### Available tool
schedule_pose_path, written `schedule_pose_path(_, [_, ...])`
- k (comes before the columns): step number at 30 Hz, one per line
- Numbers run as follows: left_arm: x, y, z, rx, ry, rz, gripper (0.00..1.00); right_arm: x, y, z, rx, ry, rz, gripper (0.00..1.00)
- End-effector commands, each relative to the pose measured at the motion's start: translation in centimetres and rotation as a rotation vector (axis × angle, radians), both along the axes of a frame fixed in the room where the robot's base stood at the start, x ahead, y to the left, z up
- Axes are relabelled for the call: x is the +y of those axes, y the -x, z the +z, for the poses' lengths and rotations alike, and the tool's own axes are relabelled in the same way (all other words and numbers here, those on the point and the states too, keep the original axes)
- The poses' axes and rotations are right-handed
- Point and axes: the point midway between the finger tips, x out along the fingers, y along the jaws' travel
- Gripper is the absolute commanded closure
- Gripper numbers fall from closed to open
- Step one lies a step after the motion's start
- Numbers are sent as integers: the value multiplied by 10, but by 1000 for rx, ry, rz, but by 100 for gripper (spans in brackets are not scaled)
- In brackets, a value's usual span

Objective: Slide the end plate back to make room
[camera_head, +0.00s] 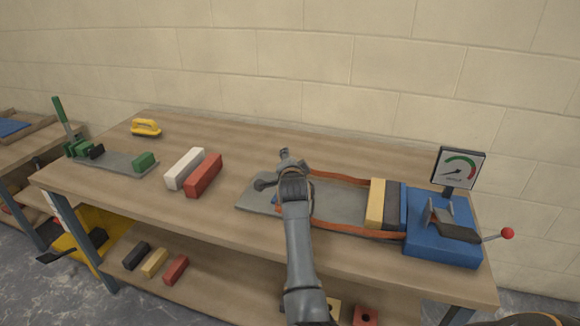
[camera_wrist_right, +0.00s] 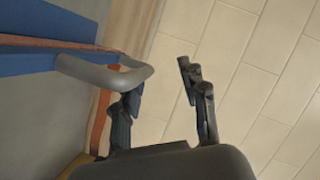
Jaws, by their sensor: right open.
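The end plate is a blue upright plate, mostly hidden behind my right gripper in the head view; a small blue piece (camera_head: 277,200) shows. In the right wrist view the blue plate (camera_wrist_right: 35,30) carries a curved grey handle (camera_wrist_right: 105,75). My right gripper (camera_head: 276,168) is at this end of the grey bed (camera_head: 340,204). In the wrist view its fingers (camera_wrist_right: 162,85) are spread, with the handle's bend by the left finger. I cannot tell whether they touch. My left gripper is not in view.
Yellow (camera_head: 375,203) and dark blocks stand against a blue plate by the blue gauge unit (camera_head: 440,235). Orange bands (camera_head: 360,231) run along the bed. White (camera_head: 185,168) and red (camera_head: 204,175) blocks lie left; bench between them and the bed is clear.

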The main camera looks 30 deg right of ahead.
Motion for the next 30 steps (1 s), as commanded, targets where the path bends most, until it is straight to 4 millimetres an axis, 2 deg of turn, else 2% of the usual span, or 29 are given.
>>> schedule_pose_path(1, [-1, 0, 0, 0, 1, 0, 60, 0, -3, 26, -32, 10, 1, 64])
schedule_pose_path(3, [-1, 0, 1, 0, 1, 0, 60, 0, -3, 43, -36, 14, 1, 64])
schedule_pose_path(6, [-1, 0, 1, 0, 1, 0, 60, 0, -3, 61, -36, 15, 1, 64])
schedule_pose_path(9, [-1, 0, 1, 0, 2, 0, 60, 0, -2, 71, -31, 12, 0, 64])
schedule_pose_path(15, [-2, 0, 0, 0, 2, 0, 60, -1, -2, 78, -25, 11, 1, 64])
schedule_pose_path(30, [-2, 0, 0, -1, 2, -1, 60, -1, -2, 77, -22, 10, 0, 64])
